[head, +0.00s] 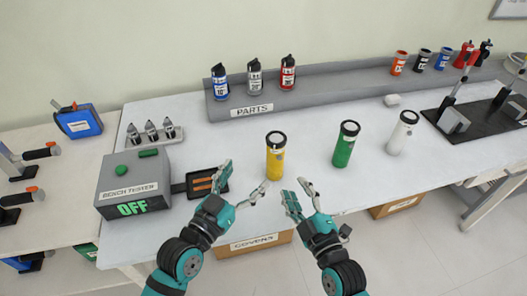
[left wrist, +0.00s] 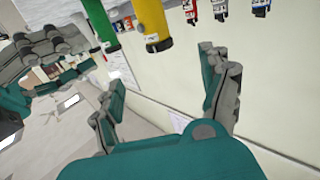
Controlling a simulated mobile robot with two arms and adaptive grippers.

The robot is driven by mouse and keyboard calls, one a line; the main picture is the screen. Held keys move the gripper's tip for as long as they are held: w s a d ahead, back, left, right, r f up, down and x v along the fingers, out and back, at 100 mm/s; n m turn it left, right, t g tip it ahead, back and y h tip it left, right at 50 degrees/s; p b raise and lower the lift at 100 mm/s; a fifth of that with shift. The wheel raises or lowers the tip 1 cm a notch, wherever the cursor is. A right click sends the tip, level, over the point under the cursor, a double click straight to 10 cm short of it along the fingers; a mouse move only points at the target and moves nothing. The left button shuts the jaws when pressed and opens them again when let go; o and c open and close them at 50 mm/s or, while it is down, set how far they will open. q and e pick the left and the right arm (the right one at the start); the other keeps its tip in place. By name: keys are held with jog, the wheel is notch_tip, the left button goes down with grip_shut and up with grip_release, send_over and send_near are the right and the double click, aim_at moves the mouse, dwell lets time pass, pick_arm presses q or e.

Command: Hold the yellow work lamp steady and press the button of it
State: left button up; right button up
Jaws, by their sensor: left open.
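The yellow work lamp (head: 275,158) stands upright on the white table, with a dark ring at its top. In the left wrist view, its yellow body (left wrist: 152,22) shows at the top edge, partly cut off. My left gripper (head: 244,178) is open and empty, in front and to the left of the lamp, not touching it. Its spread fingers also show in the left wrist view (left wrist: 158,88). My right gripper (head: 295,188) is in front and slightly to the right of the lamp, its fingers apart and empty. I cannot make out the lamp's button.
A green lamp (head: 346,145) and a white lamp (head: 402,133) stand to the right. The bench tester (head: 135,184) reads OFF at left, with a dark tray (head: 178,188) beside it. The parts shelf (head: 330,88) holds bottles behind. The table's front right is clear.

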aim_at(271, 146)
pick_arm(q)
jog(key=x, duration=1.5)
jog(key=shift+w, duration=0.15)
jog(key=c, duration=1.5)
pick_arm(e)
grip_shut()
